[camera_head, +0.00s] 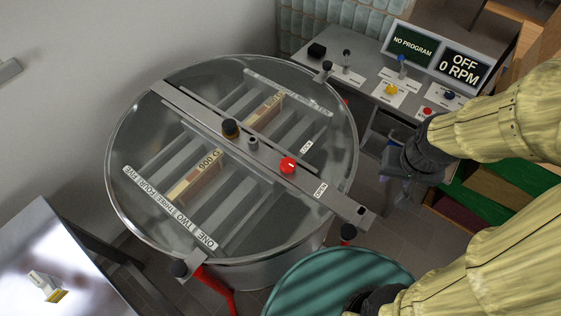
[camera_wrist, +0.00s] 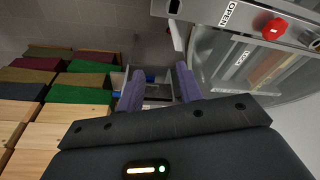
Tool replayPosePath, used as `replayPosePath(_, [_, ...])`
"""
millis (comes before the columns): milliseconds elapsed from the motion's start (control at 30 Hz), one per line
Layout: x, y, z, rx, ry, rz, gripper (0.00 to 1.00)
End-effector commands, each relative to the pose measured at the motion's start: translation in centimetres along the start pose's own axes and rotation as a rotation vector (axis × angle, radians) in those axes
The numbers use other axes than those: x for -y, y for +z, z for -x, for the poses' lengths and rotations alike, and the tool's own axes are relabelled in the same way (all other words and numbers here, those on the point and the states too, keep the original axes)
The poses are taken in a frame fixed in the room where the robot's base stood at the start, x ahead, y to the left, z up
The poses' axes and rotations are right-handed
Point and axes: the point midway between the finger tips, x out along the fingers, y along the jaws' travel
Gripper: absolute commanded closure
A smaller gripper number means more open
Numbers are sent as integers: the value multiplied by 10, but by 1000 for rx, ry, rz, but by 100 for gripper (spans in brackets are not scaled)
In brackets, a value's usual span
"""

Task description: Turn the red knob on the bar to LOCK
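The red knob (camera_head: 288,165) sits on the metal bar (camera_head: 190,105) across the clear lid of a round tank (camera_head: 118,195). The white LOCK label (camera_head: 306,148) lies on its upper right side and the OPEN label (camera_head: 321,190) on its lower right. The knob's small white mark is too small to read surely. The knob also shows in the upper right of the wrist view (camera_wrist: 274,29). My gripper (camera_head: 392,185) is right of the tank, apart from the knob. In the wrist view its two fingers (camera_wrist: 159,70) stand apart with nothing between them.
A black knob (camera_head: 231,128) stands on the bar. Dark clamps stand around the tank rim. A control desk (camera_head: 375,70) with switches and two screens, NO PROGRAM and OFF 0 RPM, is at upper right. A teal round drum (camera_head: 335,285) is at the bottom. Coloured wooden boards lie at right.

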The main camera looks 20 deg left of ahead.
Motion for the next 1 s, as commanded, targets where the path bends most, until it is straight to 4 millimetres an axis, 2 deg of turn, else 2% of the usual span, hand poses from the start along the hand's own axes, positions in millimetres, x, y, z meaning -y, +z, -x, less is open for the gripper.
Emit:
replayPosePath(267, [0, 0, 0, 0, 0, 0, 64])
replayPosePath(400, [2, -3, -1, 4, -4, -22, 37])
replayPosePath(567, [16, -18, -4, 40, -30, -181, 37])
replayPosePath(767, [62, -50, -9, 158, -88, -574, 37])
replayPosePath(1000, [139, -83, -7, 379, -124, -1053, 37])
